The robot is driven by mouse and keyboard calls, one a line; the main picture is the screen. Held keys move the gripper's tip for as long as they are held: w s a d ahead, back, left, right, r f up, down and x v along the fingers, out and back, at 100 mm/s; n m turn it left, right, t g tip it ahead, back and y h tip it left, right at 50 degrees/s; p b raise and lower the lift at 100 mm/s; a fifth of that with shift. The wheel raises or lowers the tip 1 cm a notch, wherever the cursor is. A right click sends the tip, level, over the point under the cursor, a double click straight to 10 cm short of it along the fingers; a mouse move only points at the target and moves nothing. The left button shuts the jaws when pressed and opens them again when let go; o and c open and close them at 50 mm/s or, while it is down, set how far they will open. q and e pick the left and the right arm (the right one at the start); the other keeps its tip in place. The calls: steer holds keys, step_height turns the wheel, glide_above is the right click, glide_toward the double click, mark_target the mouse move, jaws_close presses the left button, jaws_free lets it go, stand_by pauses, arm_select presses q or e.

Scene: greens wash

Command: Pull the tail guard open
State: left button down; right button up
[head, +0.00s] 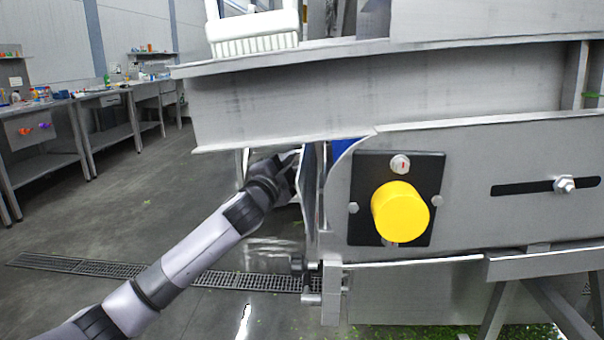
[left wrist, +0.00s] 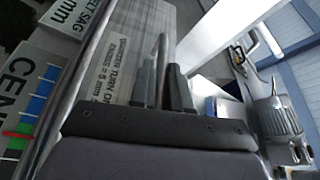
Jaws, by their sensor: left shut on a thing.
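The tail guard (head: 311,195) is a grey metal panel at the left end of the conveyor machine, seen nearly edge-on in the head view. In the left wrist view it appears as a grey plate with printed lettering (left wrist: 118,50). My left gripper (head: 292,172) is at the guard's outer side, below the upper beam. In the left wrist view its two dark fingers (left wrist: 164,85) are shut on a thin grey handle bar (left wrist: 161,48). The fingertips are partly hidden in the head view. I cannot tell how far the guard is open. My right gripper is not in view.
A long grey beam (head: 380,95) overhangs the gripper. A yellow knob (head: 400,212) sits on a black plate right of the guard. A drain grate (head: 110,268) crosses the floor, and workbenches (head: 100,102) stand at the far left. The floor left of the machine is clear.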

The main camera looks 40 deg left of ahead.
arm_select(q)
step_height(320, 180, down, 10)
steer(key=s+a+n+y+b, duration=0.1)
steer(key=a+n+y+b, duration=0.1)
steer(key=n+y+b, duration=0.5)
steer(key=shift+s+a+n+y+b, duration=0.35)
steer(key=shift+n+b, duration=2.1)
steer(key=shift+n, duration=2.65)
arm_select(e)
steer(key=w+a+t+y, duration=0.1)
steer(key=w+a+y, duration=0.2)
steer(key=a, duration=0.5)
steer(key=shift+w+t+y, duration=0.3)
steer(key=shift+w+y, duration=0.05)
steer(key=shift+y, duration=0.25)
arm_select(q)
steer(key=shift+w+d+f, duration=0.1)
steer(key=shift+f, duration=0.05)
steer(key=c, duration=1.2)
jaws_free()
steer(key=shift+o, duration=0.2)
